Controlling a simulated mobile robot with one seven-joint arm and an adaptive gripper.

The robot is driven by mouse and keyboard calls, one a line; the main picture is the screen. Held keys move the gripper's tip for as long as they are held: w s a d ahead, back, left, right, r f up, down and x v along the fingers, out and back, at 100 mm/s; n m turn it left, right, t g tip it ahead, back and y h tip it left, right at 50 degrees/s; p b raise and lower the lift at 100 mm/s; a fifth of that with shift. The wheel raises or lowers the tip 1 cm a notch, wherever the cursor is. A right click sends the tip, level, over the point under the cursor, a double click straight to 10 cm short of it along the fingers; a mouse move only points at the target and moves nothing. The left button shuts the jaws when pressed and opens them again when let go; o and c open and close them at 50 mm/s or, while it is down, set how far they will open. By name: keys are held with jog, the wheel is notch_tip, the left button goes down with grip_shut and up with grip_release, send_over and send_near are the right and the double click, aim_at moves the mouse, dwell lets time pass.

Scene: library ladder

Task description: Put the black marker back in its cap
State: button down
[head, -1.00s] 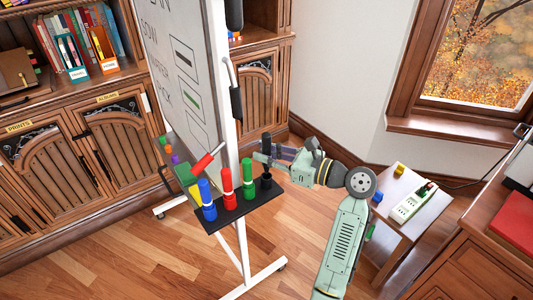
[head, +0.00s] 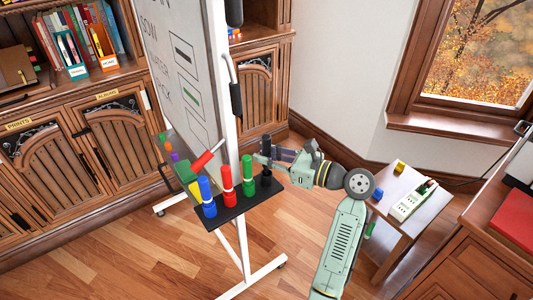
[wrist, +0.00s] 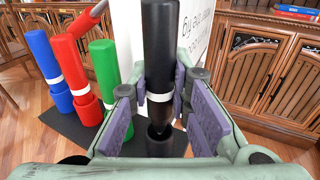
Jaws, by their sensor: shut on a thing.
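My gripper (head: 262,158) is shut on the black marker (head: 266,145), which it holds upright over the black cap (head: 267,180). In the wrist view the gripper's purple pads (wrist: 158,104) flank the marker (wrist: 160,45) around its white band. The marker's dark lower end points down at the cap (wrist: 158,146) and lines up with its mouth. I cannot tell whether the tip is inside the mouth or just above it. The cap stands at the right end of the black tray (head: 238,208).
Blue (head: 207,194), red (head: 228,185) and green (head: 248,172) markers stand upright in the tray beside the cap. A tilted red marker (head: 205,158) is by the whiteboard (head: 190,70). A side table (head: 415,200) stands at right, with open floor in front.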

jog(key=shift+f, duration=1.8)
jog(key=c, duration=1.4)
grip_release()
jog(key=v, duration=1.2)
jog(key=shift+s+f, duration=0.1)
